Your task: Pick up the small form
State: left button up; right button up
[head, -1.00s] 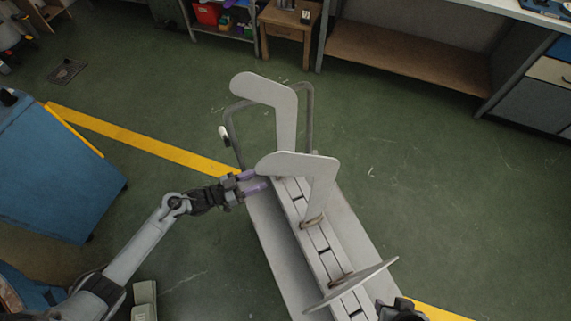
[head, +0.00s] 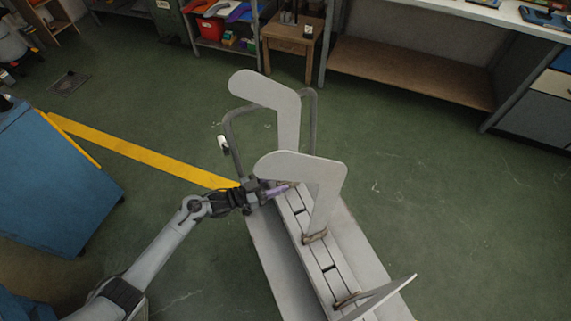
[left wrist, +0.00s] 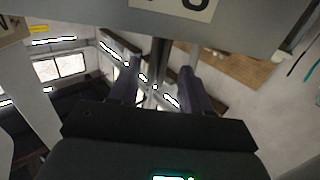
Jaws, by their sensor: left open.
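I cannot tell for sure which is the small one. My left gripper (head: 288,188) is open, its purple fingers under the middle form's toe, left of its stem. In the left wrist view the fingers (left wrist: 157,85) are apart, with a grey upright between or beyond them. A grey plate with a printed label (left wrist: 170,8) crosses the top there. My right gripper is out of view.
The cart (head: 268,252) has a tube handle (head: 232,128) at its far end. A blue cabinet (head: 60,185) stands at the left. Shelves and a workbench (head: 405,65) line the back. Green floor right of the cart is clear.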

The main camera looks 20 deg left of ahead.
pick_arm(q)
jog(key=x, duration=0.2)
jog(key=b+x, duration=0.1)
jog(key=x, duration=0.1)
jog(key=shift+d, duration=0.4)
jog(key=shift+s+a, duration=0.1)
jog(key=shift+s, duration=0.05)
jog(key=shift+c, duration=1.1)
grip_shut()
